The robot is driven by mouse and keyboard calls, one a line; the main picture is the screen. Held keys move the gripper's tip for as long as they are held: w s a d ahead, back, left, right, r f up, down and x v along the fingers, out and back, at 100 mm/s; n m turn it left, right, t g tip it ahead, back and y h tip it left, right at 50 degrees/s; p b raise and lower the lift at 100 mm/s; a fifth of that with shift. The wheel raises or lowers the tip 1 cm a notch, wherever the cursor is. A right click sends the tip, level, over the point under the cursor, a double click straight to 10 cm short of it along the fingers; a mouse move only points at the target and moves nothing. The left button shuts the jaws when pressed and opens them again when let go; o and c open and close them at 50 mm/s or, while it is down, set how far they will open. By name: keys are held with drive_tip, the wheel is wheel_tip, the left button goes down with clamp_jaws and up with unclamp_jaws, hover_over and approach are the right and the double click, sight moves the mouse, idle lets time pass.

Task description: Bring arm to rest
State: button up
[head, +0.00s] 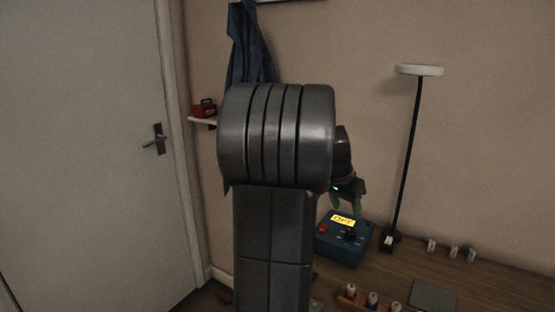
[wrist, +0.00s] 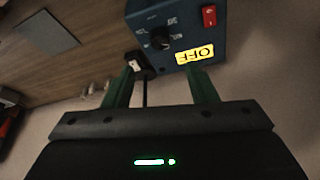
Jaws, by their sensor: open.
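My arm (head: 275,140) fills the middle of the head view, its thick dark joint raised and hiding much behind it. My gripper (head: 348,203) shows just right of that joint, its green fingers pointing down above a blue tuner box (head: 338,250). In the wrist view my gripper (wrist: 160,75) has its two green fingers spread apart with nothing held between them. The tuner box (wrist: 184,50) lies beyond the fingertips there, with a black knob (wrist: 160,39), a red switch (wrist: 209,16) and a yellow label (wrist: 195,55) reading OFF upside down.
A lamp (head: 407,150) stands on the wooden table (head: 480,285) behind and right of the box. Small bottles (head: 372,300) in a rack and a grey flat sheet (head: 433,294) lie at the front. A closed door (head: 80,150) is at left; a shelf (head: 200,121) holds a red item.

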sight(351, 231)
drive_tip(key=x, duration=1)
drive_tip(key=shift+d+f+b, duration=0.1)
drive_tip(key=shift+f+b, duration=0.2)
drive_tip(key=shift+f, duration=0.05)
